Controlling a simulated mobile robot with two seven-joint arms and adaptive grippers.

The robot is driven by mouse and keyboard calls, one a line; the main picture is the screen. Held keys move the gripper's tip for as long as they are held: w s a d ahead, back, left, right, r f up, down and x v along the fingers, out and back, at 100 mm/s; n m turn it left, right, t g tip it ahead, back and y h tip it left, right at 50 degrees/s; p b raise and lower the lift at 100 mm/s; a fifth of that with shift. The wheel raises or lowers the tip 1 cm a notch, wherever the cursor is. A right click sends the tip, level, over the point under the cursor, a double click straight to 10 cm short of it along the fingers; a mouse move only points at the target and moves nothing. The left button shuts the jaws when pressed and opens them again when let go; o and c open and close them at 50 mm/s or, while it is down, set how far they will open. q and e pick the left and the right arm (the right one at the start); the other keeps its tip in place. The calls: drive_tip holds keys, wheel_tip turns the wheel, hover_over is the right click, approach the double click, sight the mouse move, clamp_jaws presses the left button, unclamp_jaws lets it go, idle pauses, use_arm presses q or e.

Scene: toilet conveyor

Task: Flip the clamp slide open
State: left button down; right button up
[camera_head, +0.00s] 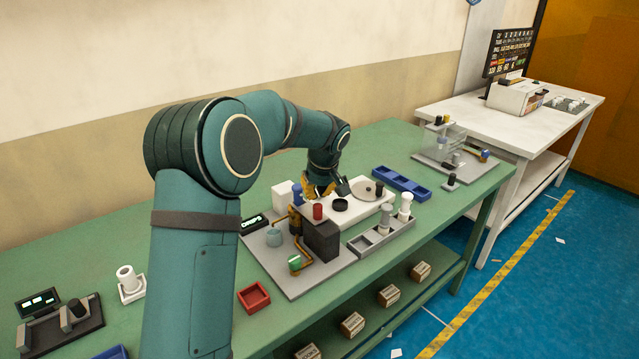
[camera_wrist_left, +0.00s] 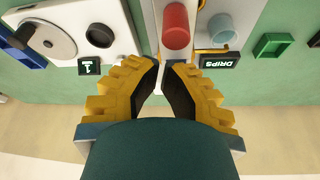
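My left gripper (camera_head: 320,190) reaches over the back of the white raised block (camera_head: 375,205) on the fixture. The fingertips are just below the red cylinder (camera_wrist_left: 176,25), which in the head view (camera_head: 318,211) stands at the block's left end. I cannot single out the clamp slide; the fingers and arm cover part of the block's back edge. My right gripper is not in view.
A black ring (camera_head: 340,205) and grey disc (camera_head: 366,191) sit on the block. The DRIPS display (camera_head: 254,224) and a glass cup (camera_head: 274,238) are left of it. A grey tray (camera_head: 358,245) with white cylinders lies in front; a blue tray (camera_head: 402,184) lies behind right.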

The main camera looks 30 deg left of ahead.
sight(326, 217)
use_arm(q)
drive_tip(key=shift+x, duration=1.45)
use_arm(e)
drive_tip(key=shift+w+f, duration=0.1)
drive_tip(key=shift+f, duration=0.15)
use_arm(q)
drive_tip(key=shift+d+b, duration=0.4)
drive_tip(key=shift+d, duration=0.05)
drive_tip(key=d, duration=0.1)
drive_tip(key=s+d, duration=0.1)
drive_tip(key=d+b, duration=0.1)
drive_tip(key=d, duration=0.1)
drive_tip(key=shift+s, duration=0.4)
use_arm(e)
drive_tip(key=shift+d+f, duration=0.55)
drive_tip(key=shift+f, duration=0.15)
use_arm(q)
drive_tip(key=shift+r, duration=0.1)
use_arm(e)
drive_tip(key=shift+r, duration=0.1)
